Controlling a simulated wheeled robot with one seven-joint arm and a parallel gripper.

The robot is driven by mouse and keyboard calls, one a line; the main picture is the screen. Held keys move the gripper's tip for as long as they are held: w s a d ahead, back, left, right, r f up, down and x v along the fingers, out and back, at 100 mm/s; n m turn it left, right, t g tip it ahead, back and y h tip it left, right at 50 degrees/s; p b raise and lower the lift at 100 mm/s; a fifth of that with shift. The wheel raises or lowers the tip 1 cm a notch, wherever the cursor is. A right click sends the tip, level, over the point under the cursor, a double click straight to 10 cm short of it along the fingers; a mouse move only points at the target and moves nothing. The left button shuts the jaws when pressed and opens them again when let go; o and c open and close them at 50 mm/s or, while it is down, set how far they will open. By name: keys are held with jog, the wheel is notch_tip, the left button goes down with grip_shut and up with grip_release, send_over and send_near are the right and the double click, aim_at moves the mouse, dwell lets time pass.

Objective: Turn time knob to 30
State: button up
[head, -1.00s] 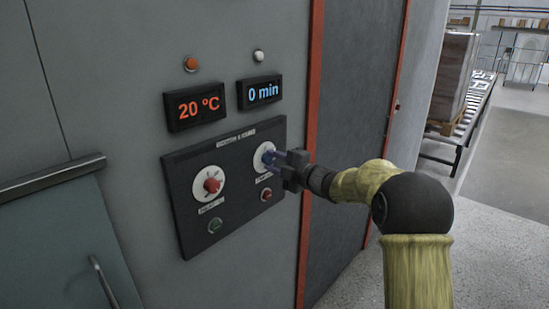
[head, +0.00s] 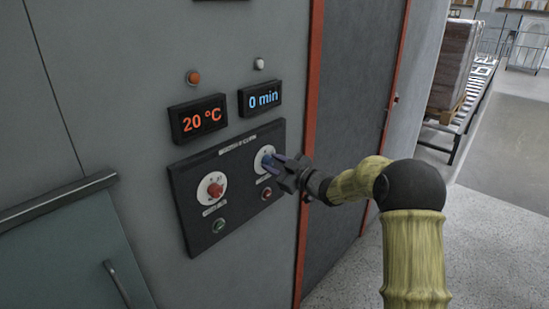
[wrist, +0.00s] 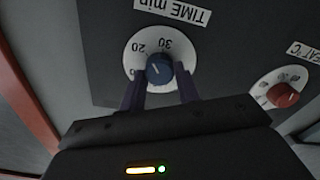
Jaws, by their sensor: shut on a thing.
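The time knob (wrist: 158,70) is blue and sits on a white dial (wrist: 135,56) under the label "TIME min", which appears upside down in the wrist view. The dial marks 20 and 30 are readable. My gripper (wrist: 160,88) is shut on the knob, one dark blue finger on each side. In the head view my gripper (head: 273,164) reaches the dial from the right and hides most of the knob. The time display (head: 262,97) reads 0 min. The knob's exact pointer direction is hard to tell.
The red heat knob (head: 215,190) is on the same black panel (head: 187,222), left of the time dial. A green button (head: 219,226) and a red button (head: 266,194) sit below. The temperature display (head: 199,119) reads 20 °C. A red door frame (head: 313,120) stands right of the panel.

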jog(key=m+p, duration=0.3)
jog(key=m, duration=0.1)
jog(key=shift+d+m, duration=0.15)
jog(key=shift+m, duration=0.25)
jog(key=shift+f+m+p, duration=0.2)
jog(key=shift+m+p, duration=0.95)
jog(key=shift+m, duration=0.35)
jog(key=shift+f, duration=0.1)
jog(key=o, duration=1)
jog(key=shift+c, duration=0.2)
jog(key=shift+r, duration=0.2)
jog(key=b+v, duration=0.5)
jog(key=v, duration=1.2)
jog(key=shift+s+d, duration=0.15)
jog(key=shift+f, duration=0.1)
